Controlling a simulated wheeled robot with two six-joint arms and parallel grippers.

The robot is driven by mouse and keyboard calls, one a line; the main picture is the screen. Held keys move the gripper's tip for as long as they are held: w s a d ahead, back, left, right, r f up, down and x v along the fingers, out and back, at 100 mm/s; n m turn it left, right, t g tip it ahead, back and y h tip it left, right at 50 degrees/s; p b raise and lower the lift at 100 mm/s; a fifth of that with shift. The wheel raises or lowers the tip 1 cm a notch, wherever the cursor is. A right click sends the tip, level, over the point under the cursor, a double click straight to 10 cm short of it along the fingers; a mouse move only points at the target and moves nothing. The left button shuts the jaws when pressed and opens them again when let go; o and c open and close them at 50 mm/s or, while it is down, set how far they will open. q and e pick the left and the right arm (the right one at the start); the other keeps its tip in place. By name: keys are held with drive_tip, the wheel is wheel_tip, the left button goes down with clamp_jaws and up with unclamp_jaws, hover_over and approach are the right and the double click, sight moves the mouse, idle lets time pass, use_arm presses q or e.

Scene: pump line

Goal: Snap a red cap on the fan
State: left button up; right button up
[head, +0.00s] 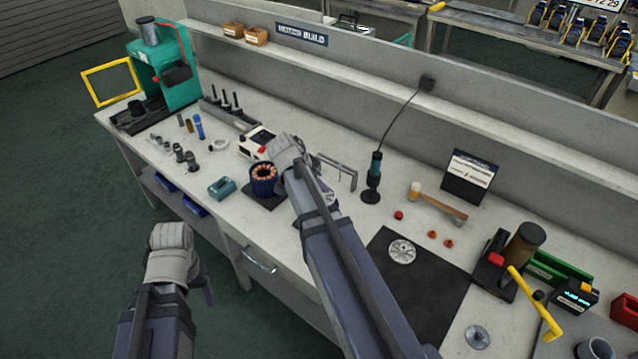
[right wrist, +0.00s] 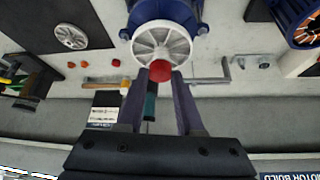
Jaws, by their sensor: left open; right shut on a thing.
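The white spoked fan (right wrist: 161,40) sits on the end of a blue motor (right wrist: 166,10) in the right wrist view. My right gripper (right wrist: 160,76) is shut on a red cap (right wrist: 158,71) between its fingertips. The cap appears in front of the fan's lower rim, below its hub in the picture; I cannot tell whether they touch. In the head view my right arm hides this motor, fan and held cap. My left gripper (head: 206,287) is open and empty off the bench's front edge, its fingers mostly hidden.
Another fan wheel (head: 402,251) lies on a black mat (head: 380,284). A loose red cap (head: 399,215) and two orange caps (head: 433,234) lie beyond the mat. A wound stator (head: 263,180) stands left of my right arm. A mallet (head: 438,203) lies behind.

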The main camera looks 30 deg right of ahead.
drive_tip(key=shift+f+b, duration=0.65)
idle(1.6)
drive_tip(key=o, duration=1.3)
wheel_tip(320, 180, up, 5)
drive_tip(key=p, duration=0.5)
drive_tip(key=shift+r, duration=0.1)
